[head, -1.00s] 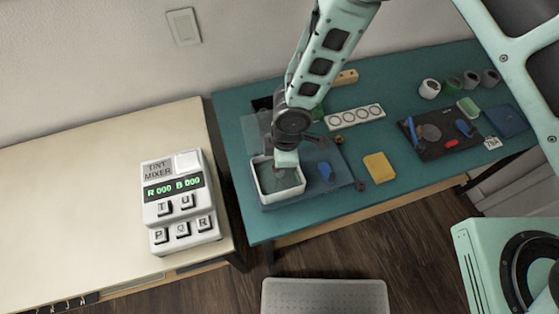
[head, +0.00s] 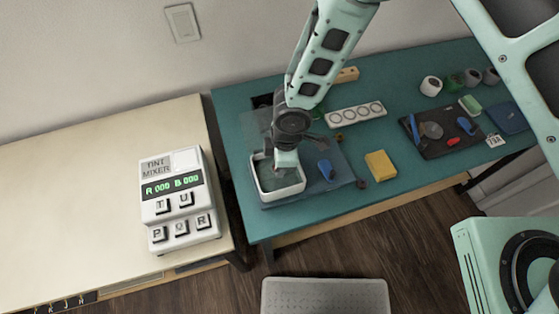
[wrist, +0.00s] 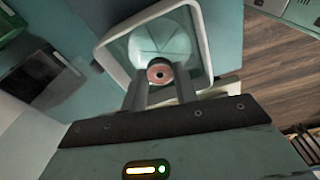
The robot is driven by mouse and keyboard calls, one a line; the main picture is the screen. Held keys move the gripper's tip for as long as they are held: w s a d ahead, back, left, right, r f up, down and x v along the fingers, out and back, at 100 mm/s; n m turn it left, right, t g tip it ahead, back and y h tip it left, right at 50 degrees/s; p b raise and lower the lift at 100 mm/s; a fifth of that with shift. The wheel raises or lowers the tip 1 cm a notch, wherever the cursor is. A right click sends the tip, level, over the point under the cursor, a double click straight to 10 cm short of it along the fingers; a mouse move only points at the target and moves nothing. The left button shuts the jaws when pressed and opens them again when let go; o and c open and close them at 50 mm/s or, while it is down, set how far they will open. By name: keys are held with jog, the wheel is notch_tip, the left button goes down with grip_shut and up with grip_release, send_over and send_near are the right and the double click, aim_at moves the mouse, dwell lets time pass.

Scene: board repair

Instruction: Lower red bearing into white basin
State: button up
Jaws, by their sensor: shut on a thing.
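The white basin (head: 293,192) stands at the left end of the teal table, and it also shows in the wrist view (wrist: 199,25). My gripper (wrist: 160,84) points down over the basin and is shut on the red bearing (wrist: 160,73), a small ring with a reddish face and a dark centre hole. In the wrist view the bearing lies within the basin's outline, near the wall closest to my gripper. Its exact height above the basin floor cannot be told. In the head view my gripper (head: 284,170) hides the bearing.
A blue object (head: 326,170) lies right of the basin, with a yellow block (head: 380,165) further right. A white strip with round wells (head: 355,114) and a dark tray (head: 425,143) lie beyond. A tint mixer (head: 178,200) stands on the cream table at left.

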jog(key=shift+f+b, duration=2)
jog(key=shift+f, duration=0.4)
dwell(0.9)
jog(key=o, duration=1)
jog(key=shift+r, duration=0.15)
jog(key=r, duration=0.5)
jog(key=d+r, duration=0.1)
jog(key=r, duration=0.5)
jog(key=d+r, duration=0.1)
jog(key=r, duration=0.5)
jog(key=shift+w, duration=0.15)
jog(key=shift+d, duration=0.1)
jog(key=s+d+r+m, duration=0.6)
jog(key=s, duration=0.1)
jog(key=s+d+r+m, duration=0.6)
jog(key=s+d+r, duration=0.1)
jog(key=shift+d+r+h, duration=0.1)
jog(key=shift+d+h, duration=0.1)
jog(key=shift+h, duration=0.2)
